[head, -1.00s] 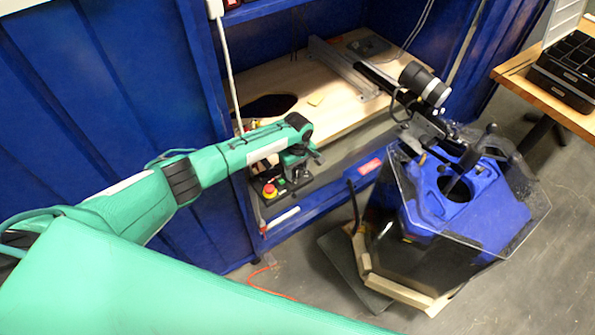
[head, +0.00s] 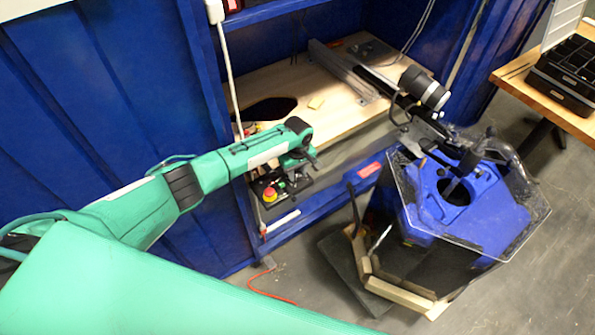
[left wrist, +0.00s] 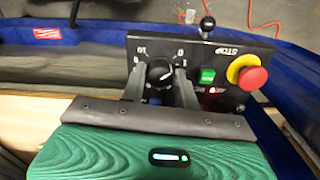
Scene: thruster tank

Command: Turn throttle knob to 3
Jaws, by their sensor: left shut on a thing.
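The throttle knob (left wrist: 160,74) is a round black dial with a white mark on a black control panel (left wrist: 225,50) in the left wrist view. Printed numbers, among them 0, 1 and 10, stand around it. My left gripper (left wrist: 161,88) is shut on the knob, with one grey finger on each side of it. The fingers hide part of the dial and its scale, so I cannot read the setting surely. In the head view my left gripper (head: 304,160) is over the control panel (head: 280,187), and the knob is hard to make out. My right gripper is not in view.
Beside the knob are a green button (left wrist: 207,76), a red emergency stop (left wrist: 252,78) on a yellow collar, and a black ball lever (left wrist: 207,24). The panel is at the front of a blue-framed bench (head: 335,100). A blue-topped tank (head: 480,205) stands to the right.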

